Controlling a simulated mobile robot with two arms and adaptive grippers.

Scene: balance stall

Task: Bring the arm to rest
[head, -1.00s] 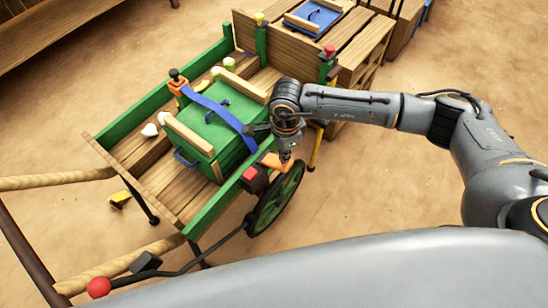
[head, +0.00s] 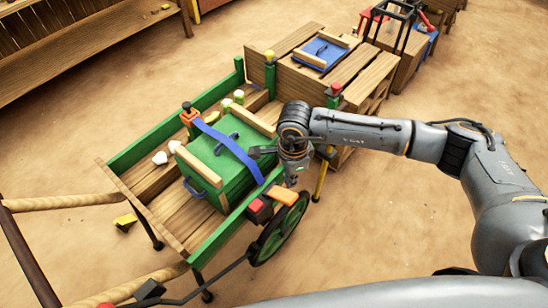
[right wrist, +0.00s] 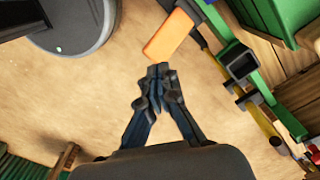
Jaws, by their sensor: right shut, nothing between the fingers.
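My right arm (head: 350,127) reaches in from the right of the head view. Its gripper (head: 291,182) points down beside the near side of the green cart, close to the orange block at the cart's edge. In the right wrist view the gripper (right wrist: 157,72) is shut with nothing between its fingers, and the orange block (right wrist: 171,37) lies just beyond the fingertips. I cannot tell whether they touch. My left gripper is not in view.
The cart (head: 135,147) holds a green box (head: 212,165) with a blue strap (head: 232,149) across it. A wheel (head: 279,232) is below the gripper. Wooden crates (head: 340,80) stand behind the cart. Open sandy floor (head: 420,215) lies to the right, below my arm.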

